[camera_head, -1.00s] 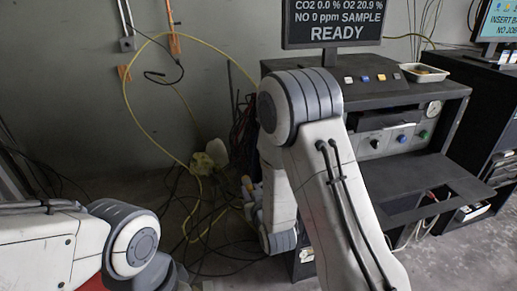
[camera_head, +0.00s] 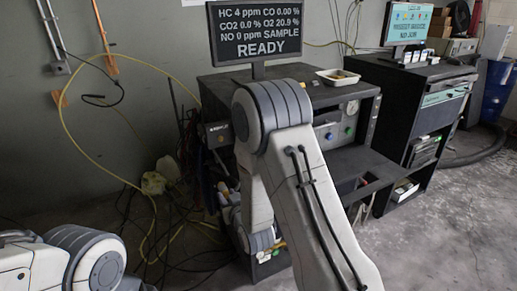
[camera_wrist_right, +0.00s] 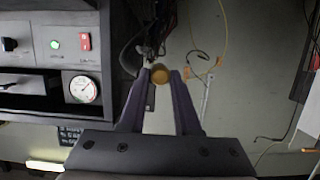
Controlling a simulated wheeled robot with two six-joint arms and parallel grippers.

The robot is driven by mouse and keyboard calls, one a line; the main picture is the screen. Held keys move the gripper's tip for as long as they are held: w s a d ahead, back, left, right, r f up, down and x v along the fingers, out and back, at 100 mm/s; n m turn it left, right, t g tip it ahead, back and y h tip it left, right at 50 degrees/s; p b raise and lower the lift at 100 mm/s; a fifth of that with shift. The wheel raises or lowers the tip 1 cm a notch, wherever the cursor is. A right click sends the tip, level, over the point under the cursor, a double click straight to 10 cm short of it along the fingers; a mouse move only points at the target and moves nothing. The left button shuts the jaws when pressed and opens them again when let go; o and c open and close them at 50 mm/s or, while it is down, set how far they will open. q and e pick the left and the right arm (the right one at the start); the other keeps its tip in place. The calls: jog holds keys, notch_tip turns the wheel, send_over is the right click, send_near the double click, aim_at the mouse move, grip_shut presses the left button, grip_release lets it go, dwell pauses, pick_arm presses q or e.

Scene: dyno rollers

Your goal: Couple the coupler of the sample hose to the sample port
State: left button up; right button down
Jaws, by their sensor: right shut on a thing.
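In the right wrist view, my right gripper (camera_wrist_right: 163,76) has its two dark purple fingers closed around a round amber piece (camera_wrist_right: 161,77), seen end-on. It looks like the hose coupler, but its shape is mostly hidden. In the head view, the yellow sample hose (camera_head: 73,135) loops along the wall and down to the floor; its link to the held piece cannot be made out. My right forearm hides much of the analyser cabinet's left front. I cannot pick out the sample port with certainty; a small grey box (camera_head: 218,134) sits on the cabinet's left side. My left gripper is out of view.
The analyser cabinet (camera_head: 345,165) carries a monitor (camera_head: 255,32) and a white tray (camera_head: 337,76). Its gauge (camera_wrist_right: 84,90) shows left of the fingers in the wrist view. A second dark cabinet (camera_head: 430,105) stands to the right. Dark cables (camera_head: 180,255) tangle on the floor.

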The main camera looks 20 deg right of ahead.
jog(key=w+d+r+p, duration=0.5)
jog(key=d+r+p, duration=0.15)
jog(key=r, duration=0.25)
pick_arm(q)
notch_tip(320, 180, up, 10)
jog(key=p, duration=0.1)
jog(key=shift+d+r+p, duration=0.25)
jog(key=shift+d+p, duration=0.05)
jog(key=shift+p, duration=0.1)
pick_arm(e)
jog(key=w+a, duration=0.1)
jog(key=w, duration=0.5)
jog(key=shift+w, duration=0.15)
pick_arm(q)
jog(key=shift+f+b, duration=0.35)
pick_arm(e)
jog(key=shift+a, duration=0.2)
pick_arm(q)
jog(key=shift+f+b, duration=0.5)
pick_arm(e)
jog(key=shift+w, duration=0.35)
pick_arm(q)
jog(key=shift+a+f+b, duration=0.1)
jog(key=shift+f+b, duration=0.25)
pick_arm(e)
jog(key=shift+w, duration=0.6)
jog(key=c, duration=0.5)
grip_release()
jog(key=shift+c, duration=0.2)
